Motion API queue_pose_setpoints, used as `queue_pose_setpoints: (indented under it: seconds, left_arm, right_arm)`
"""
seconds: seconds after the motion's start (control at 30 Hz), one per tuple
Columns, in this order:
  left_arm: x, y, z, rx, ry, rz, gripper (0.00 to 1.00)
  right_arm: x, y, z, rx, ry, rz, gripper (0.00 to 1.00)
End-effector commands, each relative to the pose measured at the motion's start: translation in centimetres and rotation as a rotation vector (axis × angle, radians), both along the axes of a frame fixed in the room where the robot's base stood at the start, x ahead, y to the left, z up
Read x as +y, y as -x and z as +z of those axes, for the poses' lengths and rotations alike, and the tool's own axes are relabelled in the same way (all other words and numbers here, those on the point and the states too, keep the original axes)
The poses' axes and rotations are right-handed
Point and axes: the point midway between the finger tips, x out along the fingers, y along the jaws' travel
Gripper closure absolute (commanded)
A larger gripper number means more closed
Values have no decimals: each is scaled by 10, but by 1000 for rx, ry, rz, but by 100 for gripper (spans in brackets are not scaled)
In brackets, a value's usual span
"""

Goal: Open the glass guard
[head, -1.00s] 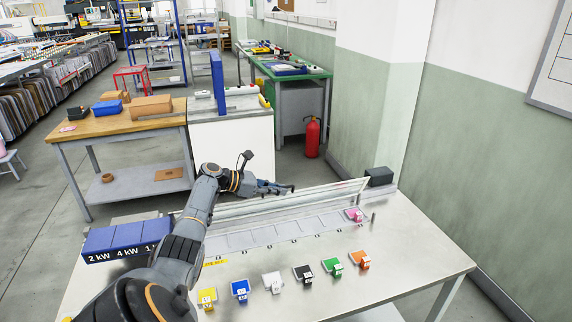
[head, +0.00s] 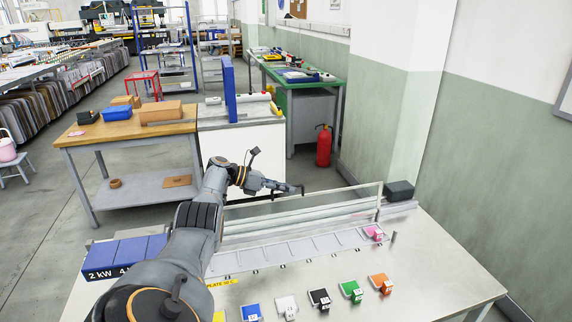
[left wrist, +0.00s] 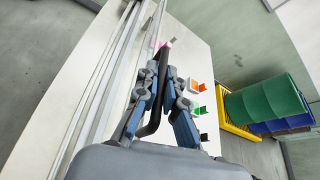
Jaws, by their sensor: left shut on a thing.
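The glass guard (head: 340,201) is a clear, thin-framed panel standing raised, near upright, along the back of the long slotted tray (head: 290,250) on the metal table. My left gripper (head: 294,189) reaches over from the left to the guard's upper edge. In the left wrist view my left gripper (left wrist: 160,82) is shut on a black bar-like handle (left wrist: 154,114), which runs between its fingers. How the handle joins the guard is hard to see. My right gripper is not in view.
Coloured plug-like blocks, including a green one (head: 352,290), stand along the table front. A pink block (head: 373,234) sits at the tray's right end. A black box (head: 399,190) stands at the back right. Blue boxes (head: 130,252) sit at the left.

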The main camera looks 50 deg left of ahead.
Motion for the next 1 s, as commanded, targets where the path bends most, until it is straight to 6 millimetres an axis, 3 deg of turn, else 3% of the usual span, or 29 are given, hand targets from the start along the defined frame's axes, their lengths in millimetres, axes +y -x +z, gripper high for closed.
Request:
queue_pose_setpoints:
  seconds: [0.43,0.5,0.57,1.0]
  left_arm:
    - [0,-1,2,-6,-1,1,100]
    - [0,-1,2,-6,-1,1,81]
    - [0,-1,2,-5,-1,1,69]
    - [6,8,4,-1,-3,2,68]
  right_arm:
    - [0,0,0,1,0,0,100]
    - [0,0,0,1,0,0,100]
    - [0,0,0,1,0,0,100]
    - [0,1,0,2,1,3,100]
